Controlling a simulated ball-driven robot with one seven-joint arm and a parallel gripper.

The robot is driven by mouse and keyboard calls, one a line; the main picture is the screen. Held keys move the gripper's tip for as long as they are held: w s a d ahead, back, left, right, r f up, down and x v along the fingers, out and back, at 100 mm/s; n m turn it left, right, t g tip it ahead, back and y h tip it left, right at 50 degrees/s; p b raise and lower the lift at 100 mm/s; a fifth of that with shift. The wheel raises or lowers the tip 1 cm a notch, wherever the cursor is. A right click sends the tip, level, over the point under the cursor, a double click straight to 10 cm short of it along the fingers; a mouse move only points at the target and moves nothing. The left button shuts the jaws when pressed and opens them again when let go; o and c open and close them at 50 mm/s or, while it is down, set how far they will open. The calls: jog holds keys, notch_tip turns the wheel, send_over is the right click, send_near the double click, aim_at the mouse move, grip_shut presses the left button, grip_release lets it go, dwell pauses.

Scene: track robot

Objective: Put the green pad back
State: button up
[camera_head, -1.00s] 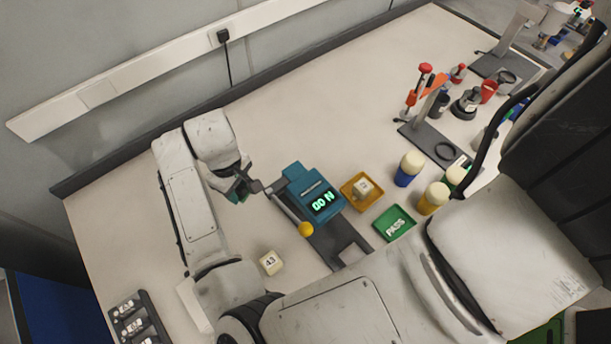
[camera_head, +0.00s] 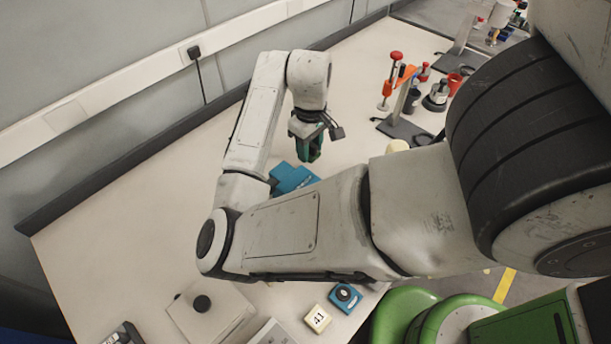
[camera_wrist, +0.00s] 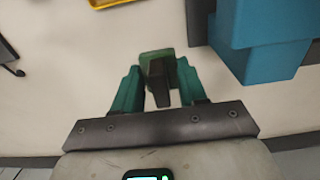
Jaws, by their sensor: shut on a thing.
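My gripper (camera_wrist: 158,82) has teal fingers and is shut on a small block with a green top and a dark front face, which I take to be the green pad (camera_wrist: 156,57). The pad is held between the fingertips above the pale bench. In the head view my gripper (camera_head: 308,150) points down, behind the blue device. The pad cannot be told clearly from the fingers there.
The blue device (camera_head: 290,178) is partly hidden by my arm; it also shows at the right in the wrist view (camera_wrist: 262,45). A yellow tray edge (camera_wrist: 108,3) is at the top.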

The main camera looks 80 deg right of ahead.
notch_tip(320, 180, down, 8)
jog(key=shift+w+f, duration=0.1)
jog(key=shift+f, duration=0.05)
dwell(0.3)
jog(key=shift+f, duration=0.1)
jog(key=o, duration=1)
notch_tip(320, 180, up, 12)
jog(key=shift+r, duration=0.15)
dwell(0.6)
